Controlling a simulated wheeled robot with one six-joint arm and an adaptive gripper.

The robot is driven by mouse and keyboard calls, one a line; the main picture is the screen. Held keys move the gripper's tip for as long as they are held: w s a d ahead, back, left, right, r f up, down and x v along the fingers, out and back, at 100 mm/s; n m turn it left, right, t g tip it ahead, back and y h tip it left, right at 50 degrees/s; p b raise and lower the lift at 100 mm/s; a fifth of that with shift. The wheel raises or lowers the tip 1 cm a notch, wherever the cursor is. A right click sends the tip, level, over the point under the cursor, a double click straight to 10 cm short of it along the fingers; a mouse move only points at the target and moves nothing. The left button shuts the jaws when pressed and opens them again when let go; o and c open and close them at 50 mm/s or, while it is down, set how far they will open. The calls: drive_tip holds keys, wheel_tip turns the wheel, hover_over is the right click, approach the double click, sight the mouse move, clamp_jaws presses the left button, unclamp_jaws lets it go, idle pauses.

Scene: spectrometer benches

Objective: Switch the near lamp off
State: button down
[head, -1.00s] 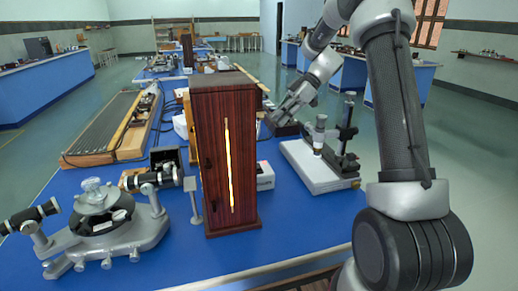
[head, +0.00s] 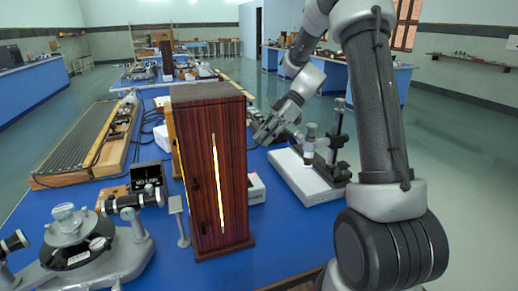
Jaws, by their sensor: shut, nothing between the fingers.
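The near lamp is a tall dark-red wooden housing (head: 205,170) on the blue bench, with a bright vertical slit (head: 217,185) glowing on its front face, so it is lit. A white box (head: 256,188) with a small red mark shows partly behind its right side; the housing hides the rest. My gripper (head: 262,135) is shut and empty, beyond the housing's upper right edge. I cannot tell whether its fingertips touch anything there. No switch on the lamp can be made out.
A spectrometer (head: 85,245) stands at the front left, with a small stand (head: 179,220) beside the lamp. A microscope on a white base (head: 300,180) stands right of the lamp. A long wooden-framed apparatus (head: 75,145) lies at the left. Some blue bench top is bare in front.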

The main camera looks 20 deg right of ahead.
hover_over(249, 180)
drive_tip(key=w, duration=0.1)
wheel_tip(249, 180, down, 6)
drive_tip(key=shift+a+f, duration=0.1)
drive_tip(key=shift+f, duration=0.05)
wheel_tip(249, 180, down, 2)
drive_tip(key=shift+s+f, duration=0.15)
drive_tip(key=shift+f, duration=0.05)
drive_tip(key=shift+s+f, duration=0.1)
drive_tip(key=shift+f, duration=0.45)
drive_tip(key=shift+s+f, duration=0.2)
drive_tip(key=shift+f, duration=0.15)
drive_tip(key=shift+w, duration=0.15)
